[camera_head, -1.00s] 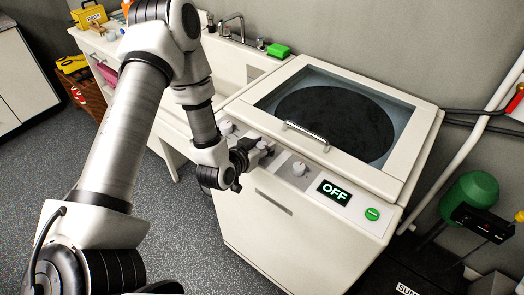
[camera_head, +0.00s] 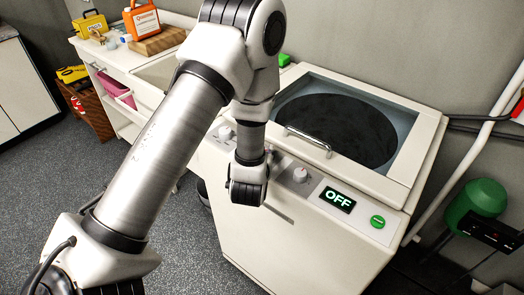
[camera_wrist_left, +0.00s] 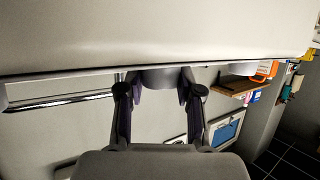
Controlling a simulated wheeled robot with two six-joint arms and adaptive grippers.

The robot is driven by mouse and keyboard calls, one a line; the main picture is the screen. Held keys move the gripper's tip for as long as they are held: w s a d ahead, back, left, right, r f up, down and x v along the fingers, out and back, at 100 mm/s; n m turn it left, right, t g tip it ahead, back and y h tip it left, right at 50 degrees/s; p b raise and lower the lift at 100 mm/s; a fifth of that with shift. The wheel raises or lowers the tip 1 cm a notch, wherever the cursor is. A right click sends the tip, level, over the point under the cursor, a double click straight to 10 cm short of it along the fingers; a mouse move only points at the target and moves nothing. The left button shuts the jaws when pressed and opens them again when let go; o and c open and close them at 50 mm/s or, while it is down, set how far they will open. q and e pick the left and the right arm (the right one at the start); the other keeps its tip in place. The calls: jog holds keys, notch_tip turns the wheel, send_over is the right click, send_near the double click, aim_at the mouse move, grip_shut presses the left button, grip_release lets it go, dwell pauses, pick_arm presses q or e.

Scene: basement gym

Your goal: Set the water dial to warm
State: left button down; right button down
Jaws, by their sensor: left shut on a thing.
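The white washing machine (camera_head: 235,215) has a front control panel with a pale knob (camera_head: 300,174) beside the display and another knob (camera_head: 225,132) toward the left. The panel between them is covered by my left arm, so any dial there is hidden in the head view. My left gripper (camera_wrist_left: 158,92) shows in the wrist view, its two dark fingers either side of a round grey dial (camera_wrist_left: 163,77), shut on it. Dial markings are not readable, so its setting cannot be told. My right gripper is not in view.
The display (camera_head: 337,199) reads OFF, with a green button (camera_head: 377,222) right of it. A metal lid handle (camera_head: 307,139) stands out just behind the panel. The glass lid (camera_head: 340,115) is closed. A counter with an orange jug (camera_head: 142,22) is at back left.

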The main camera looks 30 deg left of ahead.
pick_arm(q)
jog(key=c, duration=0.7)
grip_release()
jog(key=shift+c, duration=0.2)
notch_tip(320, 180, up, 10)
jog(key=shift+r, duration=0.1)
jog(key=shift+w, duration=0.1)
